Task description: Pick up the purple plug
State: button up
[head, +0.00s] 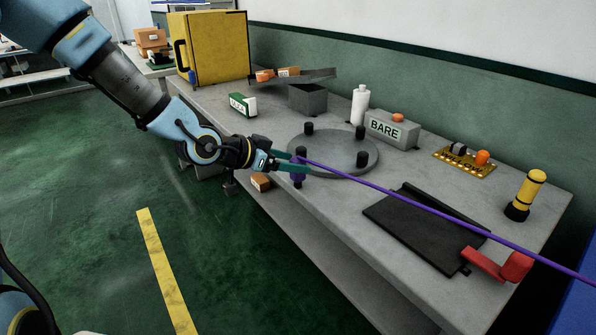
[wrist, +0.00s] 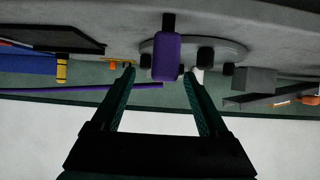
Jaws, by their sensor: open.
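The purple plug (wrist: 168,57) appears between my fingertips in the wrist view, a rounded purple block. In the head view the purple plug (head: 297,178) is largely hidden by my green fingers, at the table's near edge by the grey round plate. A purple cable (head: 420,207) runs from there to the right edge of the picture. My gripper (head: 305,163) is open with a finger to either side of the plug in the wrist view (wrist: 161,73). I cannot tell whether the fingers touch it.
The round plate (head: 345,165) carries several black pegs close to my fingers. A black panel (head: 420,235) and red piece (head: 498,266) lie right.

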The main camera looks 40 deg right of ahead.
jog(key=shift+w+p+x, duration=0.1)
jog(key=shift+p+x, duration=0.25)
jog(key=shift+x, duration=1.15)
jog(key=shift+w+p+x, duration=0.15)
jog(key=shift+p+x, duration=0.15)
jog(key=shift+x, duration=1.2)
jog(key=shift+c, duration=0.4)
grip_shut()
